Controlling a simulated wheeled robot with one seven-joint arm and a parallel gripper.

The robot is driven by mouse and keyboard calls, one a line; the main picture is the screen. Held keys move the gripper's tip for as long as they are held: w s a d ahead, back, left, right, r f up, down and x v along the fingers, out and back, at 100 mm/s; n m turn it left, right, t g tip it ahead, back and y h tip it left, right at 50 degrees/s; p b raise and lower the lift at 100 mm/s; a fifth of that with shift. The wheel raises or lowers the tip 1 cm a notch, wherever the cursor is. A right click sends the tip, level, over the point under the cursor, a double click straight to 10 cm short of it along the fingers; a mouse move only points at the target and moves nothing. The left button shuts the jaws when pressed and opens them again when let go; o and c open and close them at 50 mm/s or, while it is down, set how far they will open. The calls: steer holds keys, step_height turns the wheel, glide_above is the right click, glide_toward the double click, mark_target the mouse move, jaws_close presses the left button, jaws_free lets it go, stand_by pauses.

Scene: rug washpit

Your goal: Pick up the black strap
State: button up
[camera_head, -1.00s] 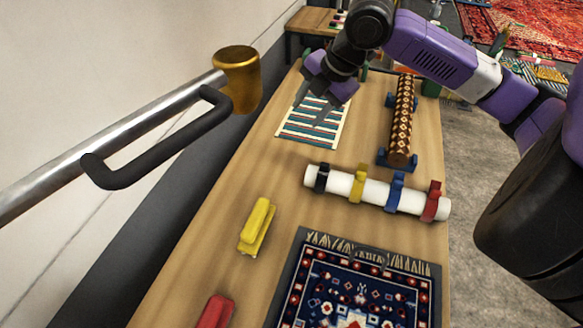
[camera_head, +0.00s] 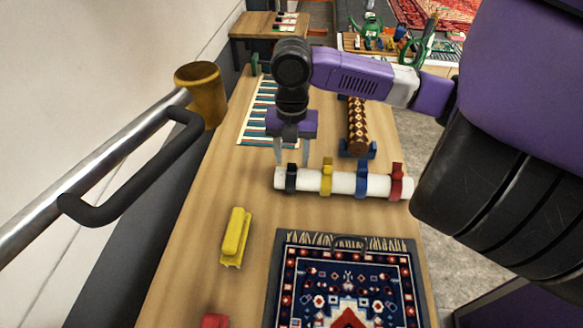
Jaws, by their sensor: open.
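The black strap (camera_head: 291,178) is wrapped around the left end of a white tube (camera_head: 312,181) lying across the wooden table. Yellow (camera_head: 326,177), blue (camera_head: 361,180) and red (camera_head: 396,182) straps sit along the same tube to its right. My gripper (camera_head: 292,161) points down with its two fingers apart and nothing between them. In the picture its fingertips are just above the black strap, one to each side. I cannot tell the exact height gap.
A yellow brush (camera_head: 235,237) and a partly seen red object (camera_head: 215,321) lie at the front left. A patterned rug (camera_head: 347,290) lies in front of the tube. A brown patterned roll (camera_head: 357,126) rests on blue supports behind. A metal rail (camera_head: 90,160) crosses the left.

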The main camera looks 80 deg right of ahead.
steer(key=shift+f, duration=1)
jaws_close()
steer(key=shift+r, duration=0.2)
